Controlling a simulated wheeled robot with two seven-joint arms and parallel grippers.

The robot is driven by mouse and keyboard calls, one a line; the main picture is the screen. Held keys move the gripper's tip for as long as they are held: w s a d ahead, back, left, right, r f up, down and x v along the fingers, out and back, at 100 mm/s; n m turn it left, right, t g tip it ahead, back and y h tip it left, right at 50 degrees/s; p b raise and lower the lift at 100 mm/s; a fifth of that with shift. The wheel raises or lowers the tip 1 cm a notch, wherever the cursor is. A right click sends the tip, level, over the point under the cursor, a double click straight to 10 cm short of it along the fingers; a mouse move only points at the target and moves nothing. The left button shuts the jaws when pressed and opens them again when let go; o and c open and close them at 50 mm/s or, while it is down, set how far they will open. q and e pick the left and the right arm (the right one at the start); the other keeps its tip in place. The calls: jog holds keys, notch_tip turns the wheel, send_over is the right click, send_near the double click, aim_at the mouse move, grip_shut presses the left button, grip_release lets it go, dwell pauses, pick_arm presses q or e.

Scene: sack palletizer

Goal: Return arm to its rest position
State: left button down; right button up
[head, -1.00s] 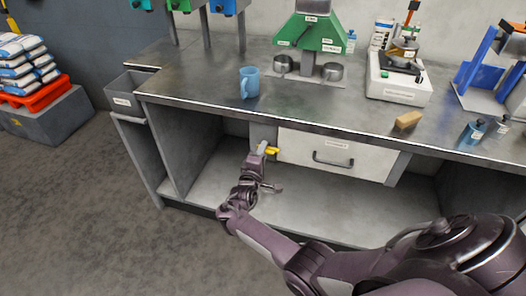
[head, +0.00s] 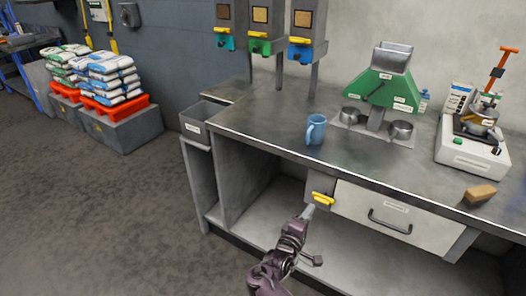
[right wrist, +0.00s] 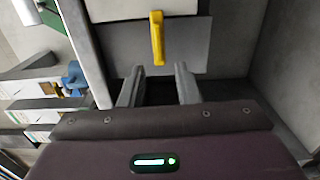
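My right arm comes up from the bottom of the head view. Its gripper (head: 309,211) is just below and left of a yellow handle (head: 323,198) on the grey panel beside the drawer. In the right wrist view, the two fingers (right wrist: 158,86) are apart with nothing between them. The yellow handle (right wrist: 157,38) lies ahead of the fingertips, with a visible gap. My left gripper is in neither view.
A blue mug (head: 316,130) stands near the bench's front edge. Stacked sacks (head: 108,77) sit at the far left. The floor (head: 90,220) left of the bench is clear.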

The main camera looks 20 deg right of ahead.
jog(key=s+a+f+m+g+y+p, duration=0.15)
jog(key=s+f+y, duration=0.25)
jog(key=s+f, duration=0.65)
jog(key=s+a+f+g+y, duration=0.2)
jog(key=s+f+y, duration=0.25)
jog(key=f, duration=1.15)
jog(key=s+a+f+m+g+y, duration=0.1)
jog(key=s+f, duration=0.3)
jog(key=s, duration=0.7)
jog(key=s+a+f+m+g+y+p, duration=0.1)
jog(key=s+f+g, duration=0.3)
jog(key=s, duration=0.7)
jog(key=s+a+f+m+g+y, duration=0.2)
jog(key=s+a+f+y, duration=0.1)
jog(key=s, duration=0.8)
jog(key=shift+f, duration=0.9)
jog(key=shift+a+m, duration=0.1)
jog(key=shift+m, duration=0.15)
